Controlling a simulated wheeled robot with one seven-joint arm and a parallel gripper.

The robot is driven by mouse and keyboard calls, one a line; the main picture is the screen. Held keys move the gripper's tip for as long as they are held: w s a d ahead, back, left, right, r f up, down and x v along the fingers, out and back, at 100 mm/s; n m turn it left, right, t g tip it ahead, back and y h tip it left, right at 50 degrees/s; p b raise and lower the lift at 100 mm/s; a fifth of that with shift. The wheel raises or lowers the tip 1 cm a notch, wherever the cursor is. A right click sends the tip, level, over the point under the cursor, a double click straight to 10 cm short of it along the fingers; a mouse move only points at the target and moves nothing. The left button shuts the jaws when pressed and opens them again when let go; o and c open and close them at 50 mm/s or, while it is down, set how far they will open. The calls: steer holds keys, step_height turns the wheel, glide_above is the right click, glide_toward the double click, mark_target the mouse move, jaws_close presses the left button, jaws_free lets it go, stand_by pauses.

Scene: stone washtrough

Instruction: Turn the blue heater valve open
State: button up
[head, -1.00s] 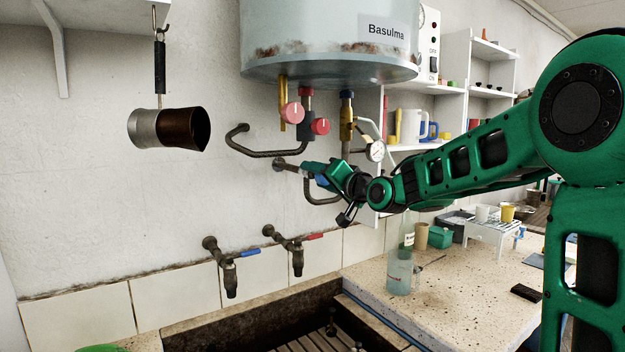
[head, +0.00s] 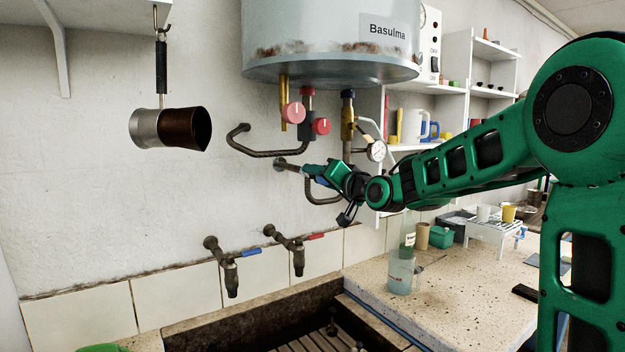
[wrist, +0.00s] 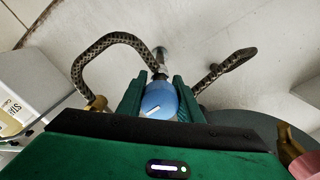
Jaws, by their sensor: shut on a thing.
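The blue heater valve (wrist: 159,101) is a round blue knob with a white mark, on a pipe fitting at the wall below the heater. In the wrist view it sits between the two green fingers of my gripper (wrist: 158,96), which is shut on it. In the head view my gripper (head: 316,173) reaches in from the right to the pipe stub at the wall, and it mostly hides the knob. The heater (head: 325,35) is a pale tank with rust along its lower rim.
Dark bent pipes (head: 265,153) lie close by. Two taps (head: 231,272) are below over the stone trough.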

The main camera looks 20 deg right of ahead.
steer(key=n, duration=0.8)
steer(key=shift+n, duration=0.3)
steer(key=n, duration=0.4)
steer(key=shift+n, duration=2.4)
steer(key=o, duration=1)
steer(key=shift+o, duration=0.2)
